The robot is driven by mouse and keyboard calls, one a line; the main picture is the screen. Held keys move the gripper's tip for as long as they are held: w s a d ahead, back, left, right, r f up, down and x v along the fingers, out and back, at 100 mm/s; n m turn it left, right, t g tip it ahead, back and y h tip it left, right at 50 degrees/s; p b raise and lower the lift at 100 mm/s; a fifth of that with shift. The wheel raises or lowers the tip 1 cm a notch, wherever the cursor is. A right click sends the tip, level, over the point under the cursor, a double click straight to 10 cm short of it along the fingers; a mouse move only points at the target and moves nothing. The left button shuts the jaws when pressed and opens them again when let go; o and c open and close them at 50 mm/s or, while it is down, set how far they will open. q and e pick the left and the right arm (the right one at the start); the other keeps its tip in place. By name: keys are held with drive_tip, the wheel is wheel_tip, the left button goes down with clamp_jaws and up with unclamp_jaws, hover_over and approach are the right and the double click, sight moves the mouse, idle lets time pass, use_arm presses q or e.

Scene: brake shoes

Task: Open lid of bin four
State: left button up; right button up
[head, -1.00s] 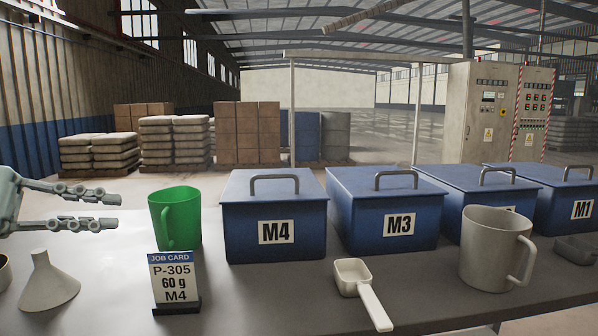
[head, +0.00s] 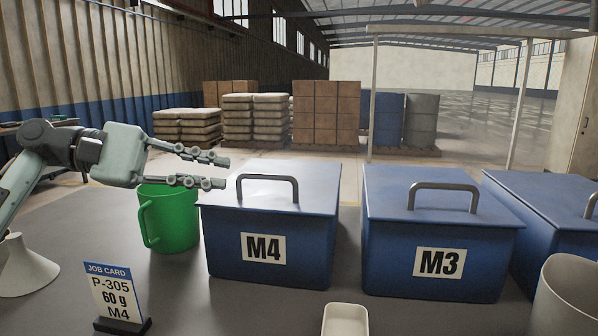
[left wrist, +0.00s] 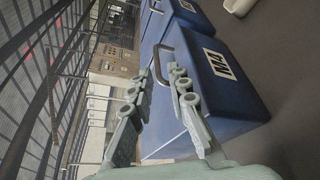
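The blue bin labelled M4 (head: 285,262) stands on the table with its flat blue lid (head: 320,190) shut and a grey bar handle (head: 268,178) on top. My left gripper (head: 226,172) is open and empty, just left of the M4 handle at about its height. In the left wrist view the M4 bin (left wrist: 225,95) lies beyond the open fingers (left wrist: 158,85), and the handle (left wrist: 170,65) shows between and beyond the fingertips. The fingers look apart from the handle. My right gripper is not in view.
A green mug (head: 170,225) stands left of M4, under my left gripper. The job card (head: 112,295) reads P-305, 60 g, M4. Bin M3 (head: 440,262) stands to the right with its lid shut. A scoop (head: 345,320) and a beige jug (head: 570,300) are in front.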

sight(260, 177)
use_arm(q)
drive_tip(key=shift+w+d, duration=0.3)
drive_tip(key=shift+d, duration=0.2)
drive_tip(key=shift+w+d, duration=0.1)
drive_tip(key=shift+d, duration=0.1)
drive_tip(key=shift+d+f, duration=0.1)
drive_tip(key=shift+d, duration=0.3)
drive_tip(key=x, duration=0.6)
drive_tip(key=shift+p, duration=0.3)
drive_tip(key=shift+d+f, duration=0.1)
drive_tip(key=shift+d, duration=0.25)
drive_tip(key=shift+w, duration=0.1)
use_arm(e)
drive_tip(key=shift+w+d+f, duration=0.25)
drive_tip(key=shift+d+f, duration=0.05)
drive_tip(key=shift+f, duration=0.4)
use_arm(q)
drive_tip(key=shift+c, duration=0.5)
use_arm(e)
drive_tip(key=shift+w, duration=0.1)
use_arm(q)
clamp_jaws()
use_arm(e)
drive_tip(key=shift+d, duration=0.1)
